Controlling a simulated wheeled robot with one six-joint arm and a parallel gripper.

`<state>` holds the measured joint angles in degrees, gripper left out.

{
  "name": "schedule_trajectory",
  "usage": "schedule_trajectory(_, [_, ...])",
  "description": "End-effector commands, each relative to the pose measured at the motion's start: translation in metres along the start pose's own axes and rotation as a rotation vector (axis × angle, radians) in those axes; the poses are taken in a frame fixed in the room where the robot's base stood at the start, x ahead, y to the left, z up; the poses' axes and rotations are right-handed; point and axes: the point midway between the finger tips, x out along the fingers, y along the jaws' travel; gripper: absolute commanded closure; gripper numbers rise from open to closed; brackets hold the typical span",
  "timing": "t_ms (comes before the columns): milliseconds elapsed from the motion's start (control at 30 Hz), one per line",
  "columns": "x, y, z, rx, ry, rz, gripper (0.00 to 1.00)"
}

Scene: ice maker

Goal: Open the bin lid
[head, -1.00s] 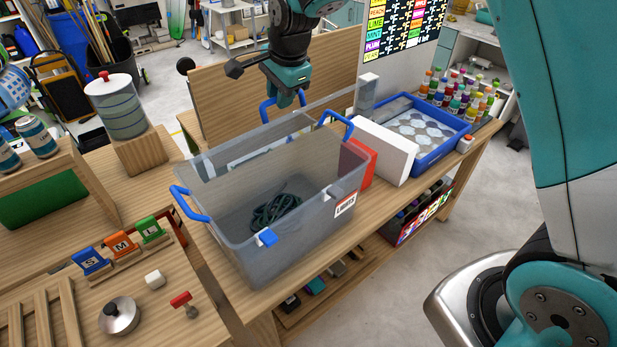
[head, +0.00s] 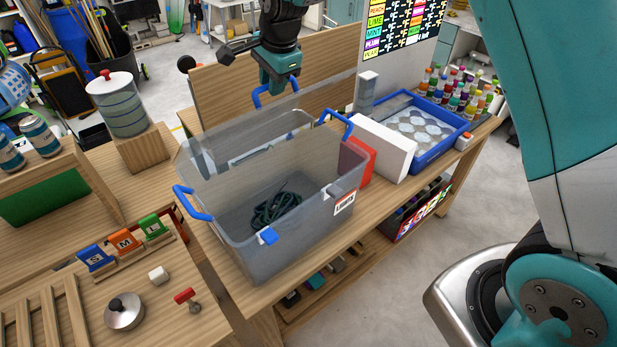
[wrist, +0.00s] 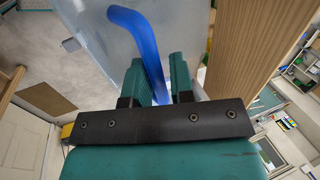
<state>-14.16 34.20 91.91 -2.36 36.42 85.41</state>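The lid's blue handle (head: 259,97) is at the tip of my gripper (head: 276,86). In the wrist view the blue handle (wrist: 140,32) runs between the two teal fingers of my gripper (wrist: 158,75), which look closed on it. The pale lid (wrist: 90,30) lies beyond the fingers. The exact finger contact is partly hidden.
An upright wooden board (head: 225,92) stands behind the bin. To its right are a red block (head: 357,160), a white box (head: 386,148) and a blue tray (head: 432,148). A glass jar (head: 122,107) and S, M, L blocks (head: 124,241) are at left.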

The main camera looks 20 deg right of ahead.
Motion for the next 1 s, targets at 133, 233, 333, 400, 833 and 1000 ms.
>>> schedule_trajectory(133, [0.0,0.0,0.0,0.0,0.0,-0.001,0.77])
schedule_trajectory(233, [0.0,0.0,0.0,0.0,0.0,-0.001,0.77])
schedule_trajectory(333, [-0.001,0.0,0.0,0.0,0.0,-0.001,0.77])
schedule_trajectory(400, [-0.003,0.0,0.0,0.0,0.0,-0.002,0.77])
schedule_trajectory(833, [-0.03,0.0,0.0,0.0,0.0,-0.002,0.77])
schedule_trajectory(1000, [-0.041,0.0,0.0,0.0,0.0,-0.002,0.77])
